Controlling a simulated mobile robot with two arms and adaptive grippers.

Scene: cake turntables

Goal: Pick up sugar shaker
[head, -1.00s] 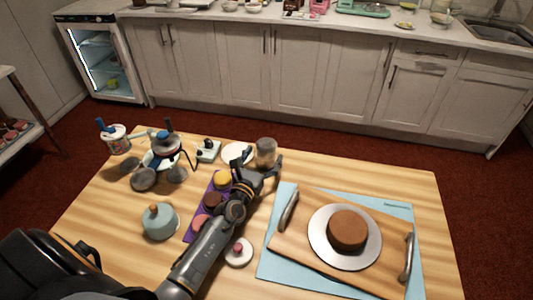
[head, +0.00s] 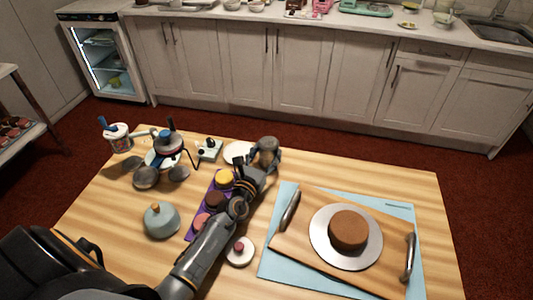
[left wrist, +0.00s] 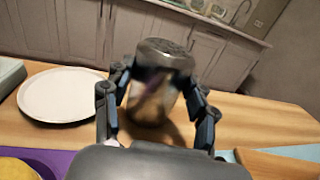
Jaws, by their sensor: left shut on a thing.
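The sugar shaker (head: 267,150) is a small glass jar with a grey metal top, near the back middle of the wooden table. In the left wrist view the shaker (left wrist: 158,88) stands upright between the two fingers. My left gripper (head: 265,155) is shut on it, one finger on each side; the left gripper (left wrist: 158,105) also shows in the left wrist view. The shaker's base appears at table level; I cannot tell whether it is lifted. My right gripper is not in view.
A white plate (head: 238,151) lies left of the shaker. A purple mat (head: 192,234) with round cakes lies beside my left arm. A wooden board (head: 300,252) with a brown cake on a silver disc is at right. A teal lidded pot (head: 161,222) stands at left.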

